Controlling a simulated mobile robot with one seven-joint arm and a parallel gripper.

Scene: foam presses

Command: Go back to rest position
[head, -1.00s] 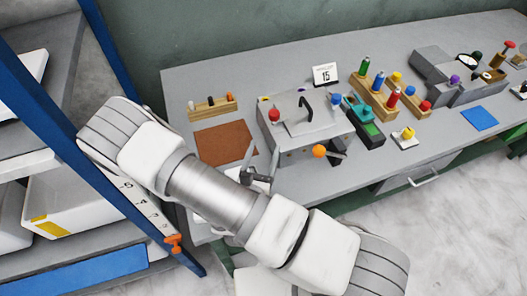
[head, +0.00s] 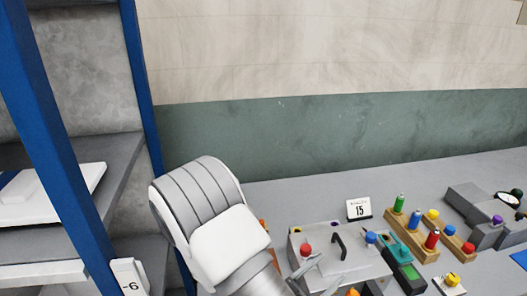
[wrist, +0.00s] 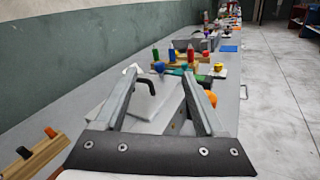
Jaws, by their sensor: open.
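My gripper (wrist: 160,76) is open in the wrist view, with its two grey fingers apart and nothing held between them. Beyond and below the fingers is the grey press box (wrist: 152,115) with a black bent handle. In the head view the press box (head: 325,262) stands on the bench, with a red knob and a blue knob on top. My arm covers its left side, and my gripper shows only partly at the bottom edge there.
The grey bench (head: 285,196) runs along the wall. Wooden racks with coloured pegs (head: 412,232), a white "15" card (head: 359,209) and a grey fixture (head: 480,212) stand on it. A blue-posted shelf (head: 62,150) is close on the left.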

